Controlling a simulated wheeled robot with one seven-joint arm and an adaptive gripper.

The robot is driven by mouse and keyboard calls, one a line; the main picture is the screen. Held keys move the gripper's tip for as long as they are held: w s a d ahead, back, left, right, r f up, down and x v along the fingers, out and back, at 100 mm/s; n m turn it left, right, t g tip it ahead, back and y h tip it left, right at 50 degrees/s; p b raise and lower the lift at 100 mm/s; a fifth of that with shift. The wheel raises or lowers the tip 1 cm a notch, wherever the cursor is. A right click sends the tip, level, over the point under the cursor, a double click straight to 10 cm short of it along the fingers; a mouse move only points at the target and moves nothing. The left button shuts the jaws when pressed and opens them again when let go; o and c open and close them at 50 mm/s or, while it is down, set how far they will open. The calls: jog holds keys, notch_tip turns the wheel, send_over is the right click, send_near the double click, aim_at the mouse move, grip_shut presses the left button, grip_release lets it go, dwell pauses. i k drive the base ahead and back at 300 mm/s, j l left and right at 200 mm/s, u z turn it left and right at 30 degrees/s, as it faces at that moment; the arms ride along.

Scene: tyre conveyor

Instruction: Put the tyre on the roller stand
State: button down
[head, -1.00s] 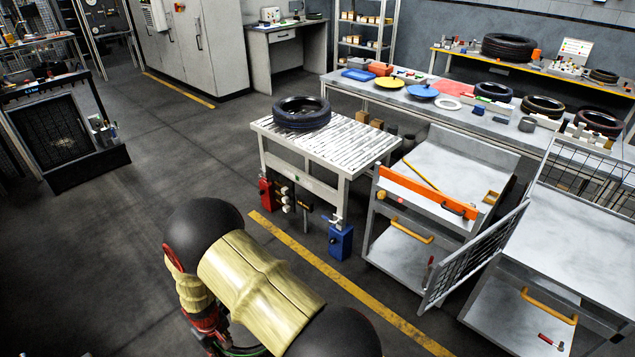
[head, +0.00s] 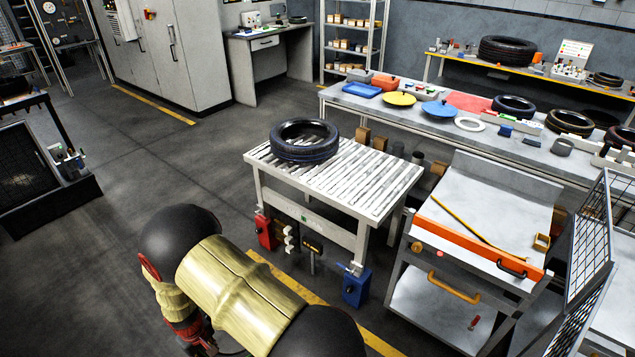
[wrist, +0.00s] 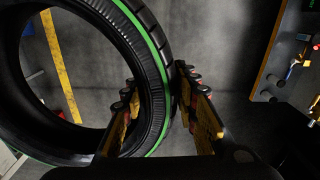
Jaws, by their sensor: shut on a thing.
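In the wrist view my gripper (wrist: 157,92) is shut on the wall of a black tyre (wrist: 115,35) with a green stripe. One finger is inside the ring and one outside; the tyre hangs over the floor. The head view does not show this tyre or my gripper. The roller stand (head: 375,188), a pale table with a slatted roller top, stands ahead in the head view. Another black tyre (head: 304,152) lies flat on its far left part; the rollers at right are bare.
A grey trolley (head: 480,210) with an orange front bar stands right of the stand, and a mesh cage (head: 592,240) beyond it. A long bench (head: 470,140) with several tyres and trays runs behind. Floor left of the stand is clear.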

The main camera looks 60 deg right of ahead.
aim_at(364, 179)
jog(key=i, duration=1.25)
jog(key=i+z, duration=0.1)
jog(key=z, duration=0.25)
jog(key=i+z, duration=0.1)
jog(key=z, duration=1.95)
jog(key=i+j, duration=0.05)
jog(key=j, duration=0.05)
